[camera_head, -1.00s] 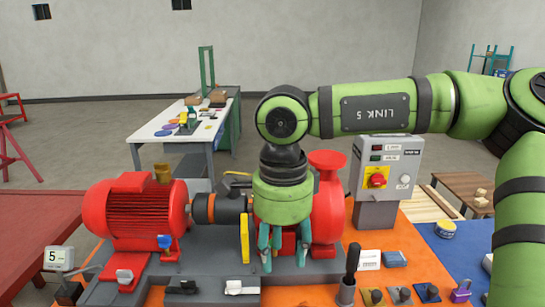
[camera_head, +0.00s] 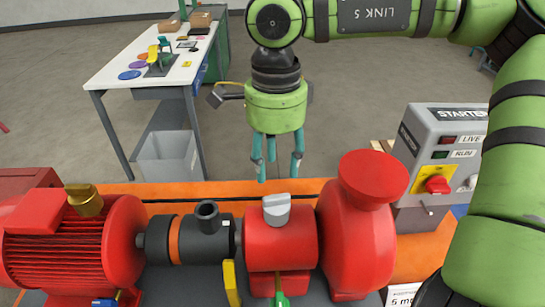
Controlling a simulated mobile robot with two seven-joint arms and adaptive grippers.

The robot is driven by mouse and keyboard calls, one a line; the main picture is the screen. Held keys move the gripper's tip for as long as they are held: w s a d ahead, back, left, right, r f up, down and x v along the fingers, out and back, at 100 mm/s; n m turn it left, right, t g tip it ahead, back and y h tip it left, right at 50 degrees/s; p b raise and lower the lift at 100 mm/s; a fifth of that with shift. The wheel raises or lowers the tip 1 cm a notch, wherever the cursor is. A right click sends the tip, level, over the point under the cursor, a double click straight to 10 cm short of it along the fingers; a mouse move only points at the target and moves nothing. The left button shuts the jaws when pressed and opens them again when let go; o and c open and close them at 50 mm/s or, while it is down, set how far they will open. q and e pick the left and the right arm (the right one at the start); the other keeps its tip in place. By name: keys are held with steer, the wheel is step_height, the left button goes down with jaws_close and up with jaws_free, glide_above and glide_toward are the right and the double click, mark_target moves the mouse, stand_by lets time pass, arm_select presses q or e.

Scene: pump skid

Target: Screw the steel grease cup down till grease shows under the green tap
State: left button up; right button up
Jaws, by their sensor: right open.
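The steel grease cup (camera_head: 277,209) is a silver-grey cap with a raised grip bar, upright on top of a red housing (camera_head: 278,245) in the middle of the pump skid. The green tap (camera_head: 280,299) shows at the bottom edge, below that housing; no grease can be made out there. My right gripper (camera_head: 277,172) hangs fingers down, open and empty. Its teal fingertips show just above the cup in the picture, apart from it; the distance in depth is hard to tell. My left gripper is not in view.
A brass cup (camera_head: 84,199) tops the red motor (camera_head: 75,250) at left, and a dark cup (camera_head: 207,216) tops the dark housing beside it. The red pump casing (camera_head: 358,235) stands close right. A yellow upright piece (camera_head: 231,284) stands in front. The starter box (camera_head: 440,150) is at right.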

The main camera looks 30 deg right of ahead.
mark_target(275, 197)
steer(key=shift+s+a+f, duration=0.1)
steer(key=shift+s+f, duration=0.1)
steer(key=shift+s+a+f+p, duration=0.2)
steer(key=shift+s+f+p, duration=0.1)
steer(key=shift+f+p, duration=0.15)
steer(key=shift+s+a+f+p, duration=0.2)
steer(key=shift+s+f+p, duration=0.15)
steer(key=shift+f, duration=0.2)
steer(key=f, duration=0.2)
steer(key=w+f+p, duration=0.1)
steer(key=f, duration=0.1)
steer(key=shift+d+f, duration=0.1)
steer(key=shift+d, duration=0.2)
steer(key=shift+s+a, duration=0.1)
steer(key=shift+s, duration=0.05)
jaws_close()
